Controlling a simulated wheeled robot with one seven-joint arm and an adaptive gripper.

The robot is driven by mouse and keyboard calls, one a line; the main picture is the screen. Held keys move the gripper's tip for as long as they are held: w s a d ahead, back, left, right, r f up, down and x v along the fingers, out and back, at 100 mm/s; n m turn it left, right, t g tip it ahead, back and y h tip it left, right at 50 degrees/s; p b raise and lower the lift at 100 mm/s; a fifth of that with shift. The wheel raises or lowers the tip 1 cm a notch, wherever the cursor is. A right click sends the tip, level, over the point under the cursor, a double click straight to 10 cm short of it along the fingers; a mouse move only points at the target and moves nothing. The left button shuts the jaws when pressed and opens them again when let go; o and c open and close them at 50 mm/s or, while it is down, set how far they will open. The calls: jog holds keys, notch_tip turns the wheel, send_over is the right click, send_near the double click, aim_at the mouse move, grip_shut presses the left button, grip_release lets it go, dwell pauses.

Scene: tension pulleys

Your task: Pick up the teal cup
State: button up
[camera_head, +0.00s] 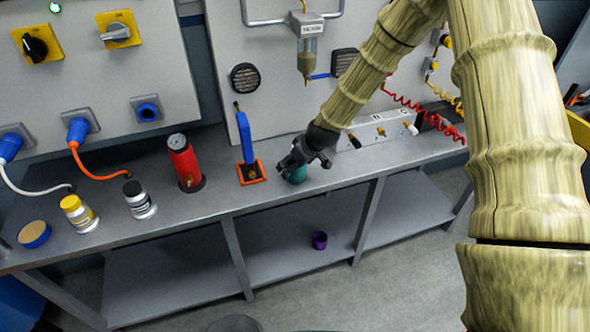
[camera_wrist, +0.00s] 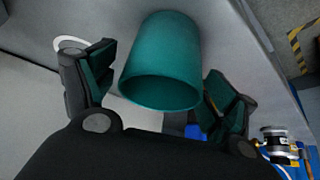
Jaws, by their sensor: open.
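The teal cup (camera_wrist: 163,60) is large in the wrist view, with its open rim toward my gripper. In the head view the cup (camera_head: 297,175) stands on the grey bench, mostly hidden beneath my gripper. My gripper (camera_head: 303,155) is at the cup, above the bench near its front edge. In the wrist view my gripper (camera_wrist: 158,90) is open, with one finger to each side of the cup. A gap shows between the left finger and the cup; the right finger is close to the cup's lower right side, and I cannot tell if it touches.
The grey bench (camera_head: 215,200) carries a blue tool in an orange holder (camera_head: 252,172) left of the cup and a red cylinder with a gauge (camera_head: 184,162) farther left. A white box (camera_head: 375,132) stands to the right. A purple cup (camera_head: 319,240) is on the lower shelf.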

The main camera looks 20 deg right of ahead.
jog(key=shift+p+x, duration=0.5)
jog(key=shift+x, duration=1.05)
jog(key=c, duration=0.9)
